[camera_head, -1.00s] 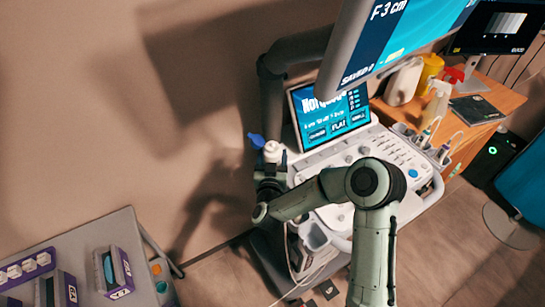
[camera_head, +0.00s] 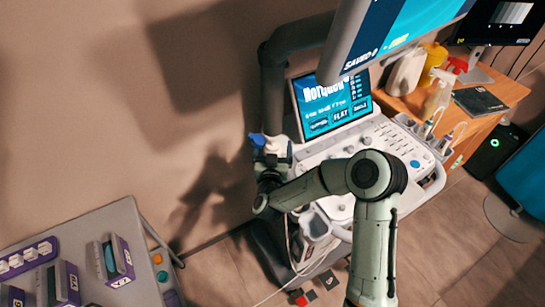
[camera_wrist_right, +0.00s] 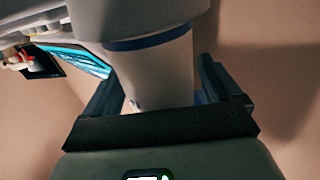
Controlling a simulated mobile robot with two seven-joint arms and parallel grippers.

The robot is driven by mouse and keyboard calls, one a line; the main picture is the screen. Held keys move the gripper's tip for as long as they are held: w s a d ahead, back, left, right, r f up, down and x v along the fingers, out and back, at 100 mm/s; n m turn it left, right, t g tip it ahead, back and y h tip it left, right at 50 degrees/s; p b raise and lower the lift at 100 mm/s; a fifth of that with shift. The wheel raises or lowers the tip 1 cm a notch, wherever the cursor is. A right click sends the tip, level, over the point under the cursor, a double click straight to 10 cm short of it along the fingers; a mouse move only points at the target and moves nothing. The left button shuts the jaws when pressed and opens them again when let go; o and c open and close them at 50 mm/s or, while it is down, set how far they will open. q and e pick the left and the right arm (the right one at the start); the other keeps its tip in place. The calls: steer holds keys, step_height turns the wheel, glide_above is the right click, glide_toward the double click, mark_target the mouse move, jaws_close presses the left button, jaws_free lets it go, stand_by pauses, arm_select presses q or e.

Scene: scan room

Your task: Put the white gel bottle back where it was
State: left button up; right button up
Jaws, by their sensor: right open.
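The white gel bottle (camera_head: 276,144), with a blue top, stands at the left side of the ultrasound cart. My right gripper (camera_head: 271,162) is at the bottle, and the arm hides most of the bottle's lower part. In the right wrist view, the white bottle body (camera_wrist_right: 155,75) with a dark blue band lies between the two spread fingers of my gripper (camera_wrist_right: 160,88). The fingers are open, with gaps visible beside the body. My left gripper is not in view.
The cart's control panel (camera_head: 392,142) and tilted touch screen (camera_head: 333,108) are right of the bottle. A large monitor (camera_head: 395,30) hangs above. A wooden desk (camera_head: 507,92) holds bottles at right. A grey table (camera_head: 88,245) with boxes stands lower left; wall space behind is bare.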

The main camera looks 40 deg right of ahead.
steer(key=shift+r+p, duration=0.4)
steer(key=shift+r, duration=0.2)
steer(key=b+v, duration=0.3)
steer(key=v, duration=0.9)
steer(key=shift+f, duration=0.25)
